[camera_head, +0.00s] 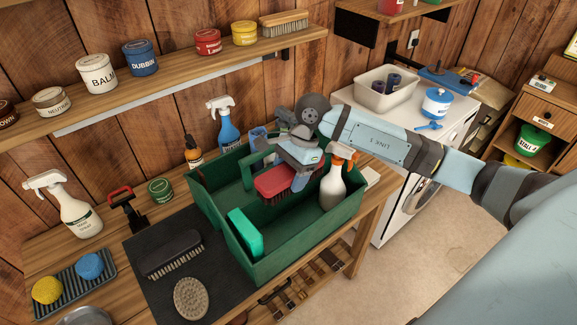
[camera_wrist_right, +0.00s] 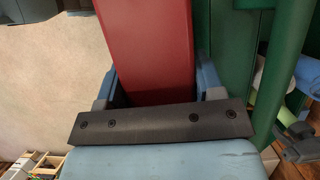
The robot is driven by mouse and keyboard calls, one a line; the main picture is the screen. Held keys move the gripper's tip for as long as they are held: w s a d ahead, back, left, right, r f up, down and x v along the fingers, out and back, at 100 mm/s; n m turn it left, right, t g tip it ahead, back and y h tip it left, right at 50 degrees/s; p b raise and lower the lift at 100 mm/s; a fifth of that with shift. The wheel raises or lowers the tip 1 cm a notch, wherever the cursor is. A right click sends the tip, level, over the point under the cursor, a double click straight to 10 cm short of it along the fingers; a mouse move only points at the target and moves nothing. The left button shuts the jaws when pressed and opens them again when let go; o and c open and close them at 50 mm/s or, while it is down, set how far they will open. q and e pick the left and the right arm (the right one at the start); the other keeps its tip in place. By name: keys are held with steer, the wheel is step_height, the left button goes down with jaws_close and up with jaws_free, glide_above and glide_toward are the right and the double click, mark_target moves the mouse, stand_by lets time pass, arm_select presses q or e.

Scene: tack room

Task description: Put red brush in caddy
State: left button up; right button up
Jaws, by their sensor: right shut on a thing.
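The red brush (camera_head: 274,181) is at the green caddy (camera_head: 285,268), over its inside beside the central handle, with dark bristles below its red back. My right gripper (camera_head: 303,165) reaches in from the right and is shut on the brush. In the right wrist view the brush's red back (camera_wrist_right: 150,45) lies between the two fingers (camera_wrist_right: 160,85), and the caddy's green wall and handle (camera_wrist_right: 285,70) show at the right. Whether the brush touches the caddy floor cannot be told. My left gripper is not in view.
In the caddy are a teal sponge (camera_head: 244,233) and a white spray bottle with an orange head (camera_head: 334,182). A dark mat (camera_head: 215,262) with two brushes lies to the left. A blue spray bottle (camera_head: 228,130) stands behind. A washing machine (camera_head: 425,115) is at the right.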

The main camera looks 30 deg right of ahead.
step_height(320, 180, down, 7)
steer(key=b, duration=0.2)
stand_by(0.3)
steer(key=o, duration=1.2)
steer(key=b+v, duration=0.3)
steer(key=v, duration=1)
steer(key=shift+d+r, duration=0.1)
steer(key=shift+r, duration=0.25)
